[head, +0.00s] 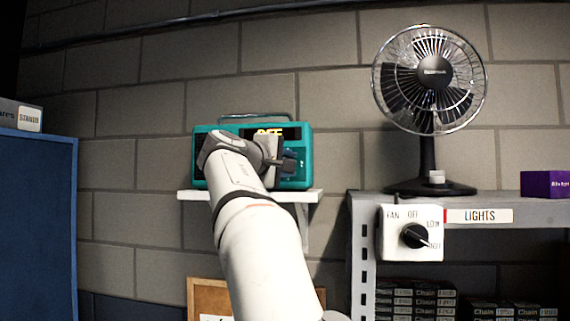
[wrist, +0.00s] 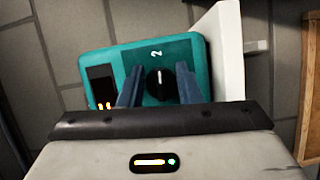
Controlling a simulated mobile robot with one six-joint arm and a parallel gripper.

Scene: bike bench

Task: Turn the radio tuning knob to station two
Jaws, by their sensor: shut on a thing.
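The teal radio (head: 300,180) stands on a small white wall shelf (head: 312,195); my arm covers much of its front in the head view. A white mark on the knob points up in the picture, toward a white number 2 (wrist: 153,52) on the panel. Other station marks are hidden or not visible.
A fan (head: 430,75) stands on a grey shelf unit (head: 365,210) to the right. A white switch plate with a black dial (head: 414,236) is on its front. A blue cabinet (head: 38,220) is at left. A brick wall is behind the radio.

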